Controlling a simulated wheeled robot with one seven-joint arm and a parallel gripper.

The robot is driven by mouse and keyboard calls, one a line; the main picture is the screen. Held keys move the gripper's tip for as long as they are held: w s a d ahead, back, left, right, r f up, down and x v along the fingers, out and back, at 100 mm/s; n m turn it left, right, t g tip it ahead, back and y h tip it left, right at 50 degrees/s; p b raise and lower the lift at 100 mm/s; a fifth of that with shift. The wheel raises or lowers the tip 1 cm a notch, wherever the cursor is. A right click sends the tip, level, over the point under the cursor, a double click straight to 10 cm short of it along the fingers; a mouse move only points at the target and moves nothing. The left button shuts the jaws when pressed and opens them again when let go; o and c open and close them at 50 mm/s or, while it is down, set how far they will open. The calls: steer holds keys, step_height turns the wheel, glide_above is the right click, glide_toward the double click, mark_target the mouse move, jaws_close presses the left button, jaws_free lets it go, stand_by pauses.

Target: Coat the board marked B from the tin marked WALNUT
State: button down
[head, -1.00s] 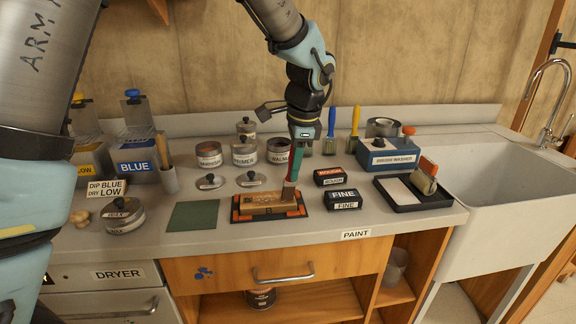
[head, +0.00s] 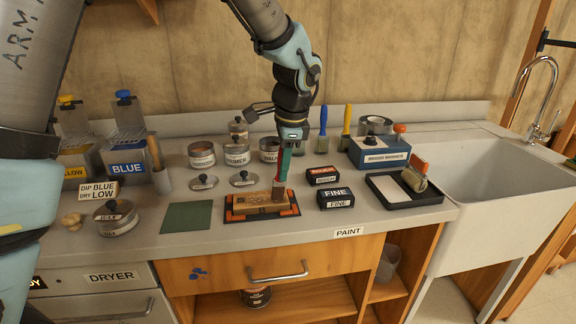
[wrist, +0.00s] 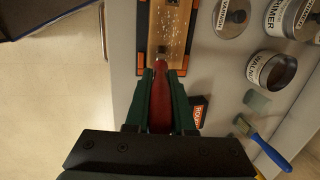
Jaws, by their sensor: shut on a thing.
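My gripper (head: 288,150) is shut on the red handle of a brush (head: 279,190); in the wrist view my gripper (wrist: 162,72) has its green fingers around the red handle (wrist: 160,105). The brush points down, its head at the right part of a wooden board (head: 252,201). The board lies in an orange and black holder (head: 233,216). In the wrist view the board (wrist: 172,22) shows pale specks; I cannot read its mark. The WALNUT tin (head: 270,144) stands open behind the board, and it also shows in the wrist view (wrist: 275,68).
Other tins, including PRIMER (head: 237,154), stand beside WALNUT. Loose lids (head: 243,179) lie in front. ROUGH (head: 322,175) and FINE (head: 337,198) blocks and a roller tray (head: 390,198) are at right. A green mat (head: 187,217) lies left. A blue brush washer (head: 378,153) stands behind.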

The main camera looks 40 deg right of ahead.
steer(key=shift+w+a+p, duration=1.05)
steer(key=shift+w+a, duration=1.15)
steer(key=shift+a, duration=2.55)
steer(key=s+d+p, duration=0.1)
steer(key=s+d, duration=0.4)
steer(key=d, duration=0.7)
steer(key=shift+s, duration=0.35)
steer(key=shift+r+p, duration=0.3)
steer(key=shift+p, duration=0.25)
steer(key=shift+d, duration=0.1)
steer(key=shift+w+a+f, duration=0.1)
steer(key=shift+w+a, duration=0.05)
steer(key=shift+w, duration=0.3)
steer(key=shift+w+a+f, duration=0.1)
steer(key=shift+w+a, duration=0.05)
steer(key=shift+w, duration=0.25)
